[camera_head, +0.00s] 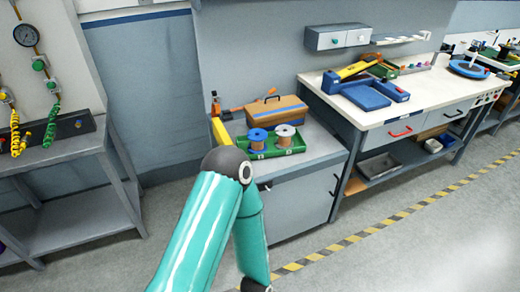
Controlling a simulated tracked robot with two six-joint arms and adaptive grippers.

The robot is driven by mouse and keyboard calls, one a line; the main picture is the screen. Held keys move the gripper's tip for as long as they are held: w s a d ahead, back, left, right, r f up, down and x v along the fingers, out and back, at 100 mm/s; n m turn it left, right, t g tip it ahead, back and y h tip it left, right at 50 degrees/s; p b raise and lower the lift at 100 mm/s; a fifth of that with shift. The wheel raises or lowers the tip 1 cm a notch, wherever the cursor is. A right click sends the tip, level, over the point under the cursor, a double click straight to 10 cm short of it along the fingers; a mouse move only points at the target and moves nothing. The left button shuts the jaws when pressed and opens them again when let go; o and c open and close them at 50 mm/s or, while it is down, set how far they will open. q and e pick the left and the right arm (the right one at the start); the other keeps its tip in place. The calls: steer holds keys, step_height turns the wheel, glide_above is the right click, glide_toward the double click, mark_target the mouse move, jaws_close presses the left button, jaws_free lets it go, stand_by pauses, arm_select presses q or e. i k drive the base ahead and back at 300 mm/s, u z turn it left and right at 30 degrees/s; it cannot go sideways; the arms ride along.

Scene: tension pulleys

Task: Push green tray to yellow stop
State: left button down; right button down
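The green tray (282,153) sits on top of a grey cabinet (325,150) in the middle of the view. It holds a blue spool (257,140) and a copper-coloured spool with a pale top (285,135). The yellow stop (220,131) stands at the cabinet's left end, just left of the tray. I cannot tell whether the tray touches it. A teal arm of mine rises in front of the cabinet and bends down again, hiding the cabinet's lower left. Neither gripper shows in the view.
A tan box with a dark handle (277,112) stands behind the tray, beside an orange clamp-like tool (229,112). A white-topped workbench (430,95) with blue and yellow equipment adjoins on the right. A grey shelf table (75,150) is at left. Striped floor tape (385,226) runs across open floor.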

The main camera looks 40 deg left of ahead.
mark_target(242, 142)
steer(key=u, duration=0.15)
steer(key=i, duration=0.2)
steer(key=u, duration=1.5)
steer(key=i, duration=0.95)
steer(key=z, duration=0.3)
